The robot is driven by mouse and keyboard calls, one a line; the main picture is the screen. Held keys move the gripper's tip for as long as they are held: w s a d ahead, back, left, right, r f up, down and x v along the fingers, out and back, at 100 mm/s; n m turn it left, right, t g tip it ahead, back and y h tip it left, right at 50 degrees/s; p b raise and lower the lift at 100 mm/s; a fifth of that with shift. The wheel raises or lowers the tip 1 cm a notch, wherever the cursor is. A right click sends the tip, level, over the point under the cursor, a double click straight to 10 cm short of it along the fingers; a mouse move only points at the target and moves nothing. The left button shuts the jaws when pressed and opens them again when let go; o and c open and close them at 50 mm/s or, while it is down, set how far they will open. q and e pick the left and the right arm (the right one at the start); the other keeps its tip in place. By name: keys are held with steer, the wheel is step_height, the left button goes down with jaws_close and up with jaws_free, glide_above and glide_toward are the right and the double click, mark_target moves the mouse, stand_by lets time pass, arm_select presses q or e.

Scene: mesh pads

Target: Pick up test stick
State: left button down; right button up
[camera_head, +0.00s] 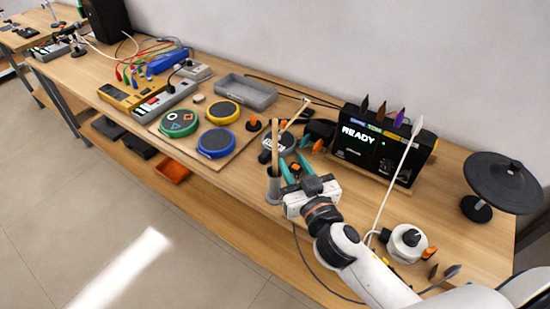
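A thin wooden stick (275,142), which looks like the test stick, stands upright in a small grey holder cup (273,188) near the table's front edge. My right gripper (295,163) comes in from the lower right, with its teal fingers spread apart. It is just right of the stick and cup, and I see nothing between the fingers. I cannot tell whether the near finger touches the cup. My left gripper is out of view.
A black box reading READY (362,140) stands behind my gripper. A white rod (396,170) leans in front of it. Round coloured pads (216,142) lie on a board to the left. A grey tray (246,92) is behind them. A black pad (503,180) stands at the right.

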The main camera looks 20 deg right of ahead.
mark_target(276, 138)
steer(key=w+p, duration=0.1)
steer(key=w, duration=0.2)
steer(key=w+p, duration=0.1)
steer(key=w, duration=0.2)
steer(key=w+a+p, duration=0.1)
steer(key=w+p, duration=0.1)
steer(key=w, duration=0.2)
steer(key=shift+r, duration=0.1)
steer(key=shift+w, duration=0.4)
steer(key=shift+s, duration=0.1)
jaws_close()
